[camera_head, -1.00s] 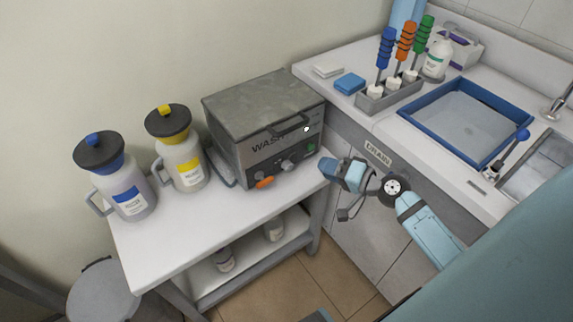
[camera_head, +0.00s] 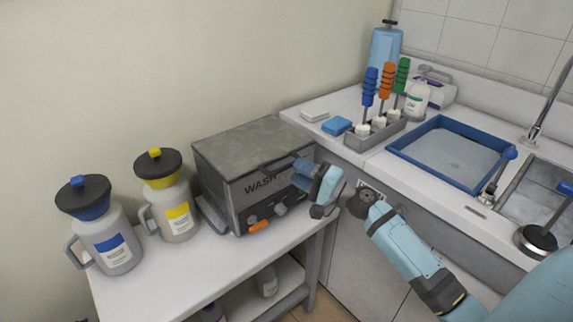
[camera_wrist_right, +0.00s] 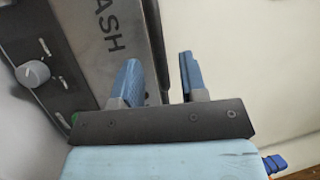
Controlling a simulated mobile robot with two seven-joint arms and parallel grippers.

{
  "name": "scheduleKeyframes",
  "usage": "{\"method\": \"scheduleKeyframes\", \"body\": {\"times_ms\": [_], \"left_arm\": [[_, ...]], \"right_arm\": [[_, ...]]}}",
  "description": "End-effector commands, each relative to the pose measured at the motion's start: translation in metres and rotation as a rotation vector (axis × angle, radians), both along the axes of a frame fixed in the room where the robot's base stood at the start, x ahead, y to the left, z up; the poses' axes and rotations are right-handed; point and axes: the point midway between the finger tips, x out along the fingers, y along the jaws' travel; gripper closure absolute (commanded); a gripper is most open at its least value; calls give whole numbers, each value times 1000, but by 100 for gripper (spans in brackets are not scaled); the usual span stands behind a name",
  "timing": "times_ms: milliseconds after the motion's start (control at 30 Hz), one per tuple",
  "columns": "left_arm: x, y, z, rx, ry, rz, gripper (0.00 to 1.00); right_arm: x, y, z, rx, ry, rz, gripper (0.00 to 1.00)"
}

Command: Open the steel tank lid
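The steel tank (camera_head: 250,197), marked WASH, stands on the white cart. Its flat grey lid (camera_head: 250,147) is closed. My right gripper (camera_head: 299,174) is at the right end of the tank's front, near the lid's front edge, and hides part of the lid handle. In the right wrist view my right gripper (camera_wrist_right: 161,82) is open, its two blue fingers apart. The tank front (camera_wrist_right: 100,45) and a dark strip along its edge show behind the left finger and the gap; whether the strip lies between the fingers I cannot tell. My left gripper is out of view.
Blue-labelled (camera_head: 108,248) and yellow-labelled (camera_head: 178,213) jugs stand left of the tank on the cart (camera_head: 180,270). The counter at right holds a tool rack (camera_head: 375,132), a blue sponge (camera_head: 337,125), a blue-rimmed tray (camera_head: 450,150) and a sink.

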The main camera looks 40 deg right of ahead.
Motion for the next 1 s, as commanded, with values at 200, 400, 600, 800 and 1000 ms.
{"method": "scheduleKeyframes", "body": {"times_ms": [200, 400, 600, 800, 1000], "left_arm": [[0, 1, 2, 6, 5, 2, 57], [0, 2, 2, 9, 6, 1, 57], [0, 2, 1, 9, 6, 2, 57], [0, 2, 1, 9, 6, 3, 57], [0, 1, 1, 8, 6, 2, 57]], "right_arm": [[28, 14, 6, -1, 0, -1, 61], [35, 18, 6, 0, 1, -1, 61], [36, 19, 6, 0, 1, -1, 61], [35, 18, 6, 0, 1, -1, 100], [35, 18, 6, 0, 1, -1, 100]]}}
